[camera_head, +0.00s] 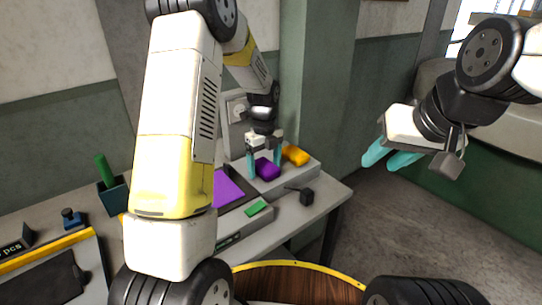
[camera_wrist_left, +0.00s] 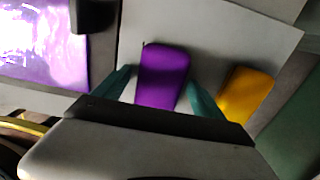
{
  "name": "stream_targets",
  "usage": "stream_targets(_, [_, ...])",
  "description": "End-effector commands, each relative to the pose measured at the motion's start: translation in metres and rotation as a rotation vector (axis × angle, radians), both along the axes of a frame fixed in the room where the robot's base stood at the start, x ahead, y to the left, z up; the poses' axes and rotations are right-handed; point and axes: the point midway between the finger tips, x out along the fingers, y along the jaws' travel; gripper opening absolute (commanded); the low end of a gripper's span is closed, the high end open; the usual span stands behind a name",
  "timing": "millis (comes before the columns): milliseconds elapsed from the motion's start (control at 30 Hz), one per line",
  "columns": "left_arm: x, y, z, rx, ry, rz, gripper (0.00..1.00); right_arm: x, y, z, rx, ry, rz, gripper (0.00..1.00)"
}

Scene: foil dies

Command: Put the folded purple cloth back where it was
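The folded purple cloth (camera_head: 267,169) lies on a pale grey raised block (camera_head: 292,180) at the back right of the table. My left gripper (camera_head: 265,167) is over it with its teal fingers apart. In the left wrist view the cloth (camera_wrist_left: 162,76) shows between the two fingers of the left gripper (camera_wrist_left: 157,88), with a narrow gap visible on the right side. I cannot tell whether the left finger touches it. My right gripper (camera_head: 386,155) is raised over the floor, right of the table; its teal fingers look apart and empty.
A yellow folded cloth (camera_head: 296,155) lies close right of the purple one. A flat purple sheet (camera_head: 228,188), a green piece (camera_head: 257,208) and a dark block (camera_head: 306,197) are nearer me. A dark cup with a green stick (camera_head: 112,194) stands at left. The wall is close behind.

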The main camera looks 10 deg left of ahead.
Motion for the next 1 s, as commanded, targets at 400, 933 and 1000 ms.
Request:
stream_targets(400, [0.001,0.000,0.017,-0.001,-0.004,0.001,0.80,0.000,0.000,0.000,0.000,0.000,0.000,0.36])
stream_targets(933, [0.000,0.000,0.115,-0.001,-0.002,0.000,0.80,0.000,0.000,0.000,0.000,0.000,0.000,0.36])
stream_targets(1000, [0.000,0.000,0.120,0.000,-0.001,0.002,0.80,0.000,0.000,0.000,0.000,0.000,0.000,0.36])
